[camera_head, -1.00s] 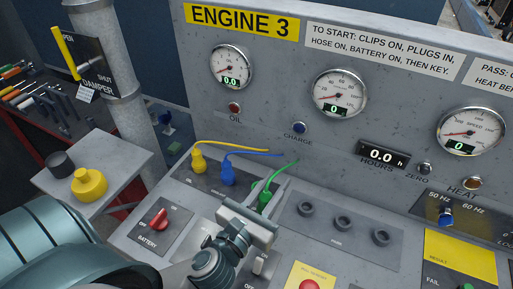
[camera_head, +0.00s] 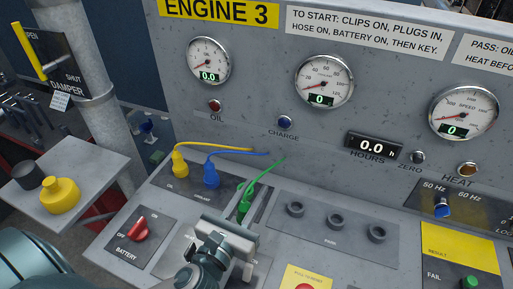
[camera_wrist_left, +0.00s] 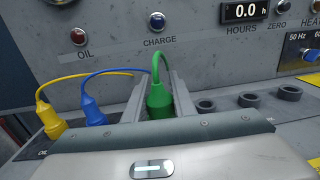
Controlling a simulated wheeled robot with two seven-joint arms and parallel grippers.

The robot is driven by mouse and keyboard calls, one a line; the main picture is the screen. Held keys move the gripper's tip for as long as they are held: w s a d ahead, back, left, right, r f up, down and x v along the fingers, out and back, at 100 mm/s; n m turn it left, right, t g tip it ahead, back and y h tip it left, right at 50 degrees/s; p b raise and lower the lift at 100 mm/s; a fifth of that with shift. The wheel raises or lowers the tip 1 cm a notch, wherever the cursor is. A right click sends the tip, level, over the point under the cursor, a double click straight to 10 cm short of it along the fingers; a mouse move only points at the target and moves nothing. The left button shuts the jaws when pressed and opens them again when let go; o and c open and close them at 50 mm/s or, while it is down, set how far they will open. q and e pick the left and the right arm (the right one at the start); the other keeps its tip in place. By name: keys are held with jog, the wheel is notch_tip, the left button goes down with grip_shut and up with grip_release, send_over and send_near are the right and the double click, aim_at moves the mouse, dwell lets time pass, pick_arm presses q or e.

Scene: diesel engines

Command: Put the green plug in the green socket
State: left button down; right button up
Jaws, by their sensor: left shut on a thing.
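My left gripper (camera_head: 245,207) is shut on the green plug (camera_head: 244,202), over the panel just right of the blue plug. In the left wrist view the green plug (camera_wrist_left: 159,97) sits between the two fingers, its green cable rising from the top. Its lower end is hidden by the gripper, so I cannot tell whether it is seated in a socket. No green-marked socket shows clearly. The yellow plug (camera_head: 180,164) and blue plug (camera_head: 211,177) stand upright in the labelled strip to the left. My right gripper is not in view.
Three empty dark round sockets (camera_head: 336,220) are right of the gripper. The red battery switch (camera_head: 138,229) is at the left front. A side shelf (camera_head: 100,158) holds a yellow cap (camera_head: 61,196) and a black one. The gauge wall rises behind.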

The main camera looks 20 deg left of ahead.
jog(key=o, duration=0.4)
pick_arm(q)
jog(key=w+a+r+m+g+h+p, duration=0.1)
jog(key=w+a+r+m+h+p, duration=0.1)
jog(key=w+m+h+p, duration=0.1)
jog(key=w+a+r+m+g+h+p, duration=0.1)
jog(key=w+r+m+h+p, duration=0.1)
jog(key=w+h+p, duration=0.4)
jog(key=w+m+p, duration=0.1)
jog(key=p, duration=0.2)
jog(key=shift+w+a+r+g+h, duration=0.25)
jog(key=shift+w+a+g+h, duration=0.05)
jog(key=shift+a+g, duration=0.1)
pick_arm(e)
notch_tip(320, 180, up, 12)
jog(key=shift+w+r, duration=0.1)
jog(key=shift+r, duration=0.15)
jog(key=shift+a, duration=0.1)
pick_arm(q)
jog(key=shift+f, duration=0.2)
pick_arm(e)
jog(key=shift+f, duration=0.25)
pick_arm(q)
jog(key=shift+f+b, duration=3.7)
jog(key=shift+f, duration=0.45)
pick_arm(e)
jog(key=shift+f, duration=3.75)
